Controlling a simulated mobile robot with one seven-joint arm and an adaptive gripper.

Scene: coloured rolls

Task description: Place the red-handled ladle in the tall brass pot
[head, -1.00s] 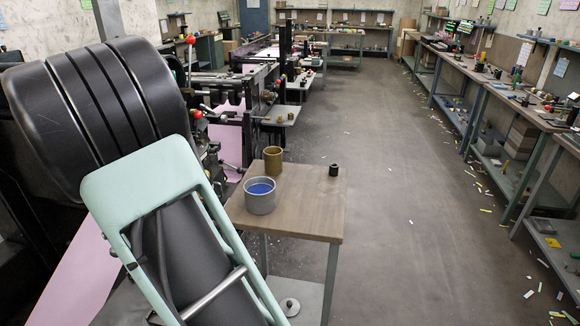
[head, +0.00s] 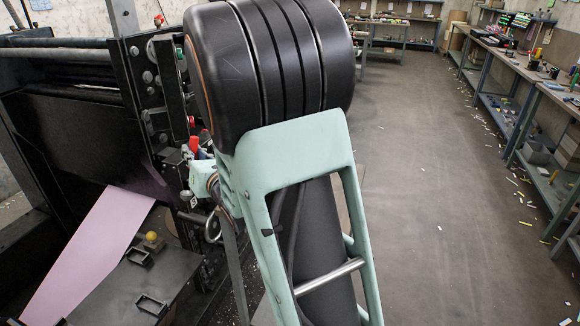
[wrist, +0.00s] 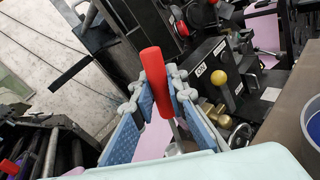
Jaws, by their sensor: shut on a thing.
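The red handle of the ladle (wrist: 154,75) stands between the blue pads of my gripper (wrist: 161,97) in the wrist view. My gripper is shut on it. In the head view a bit of red, seemingly the handle (head: 194,144), shows beside my gripper (head: 203,147), left of my arm and in front of the dark machine. The tall brass pot is not visible now; my arm covers most of the small table in the head view.
A grey pot with blue contents (wrist: 313,122) stands on the small wooden table (wrist: 287,108) at the right edge of the wrist view. The dark machine (head: 95,130) with knobs and a pink sheet (head: 90,245) is at left. The floor (head: 430,190) at right is open.

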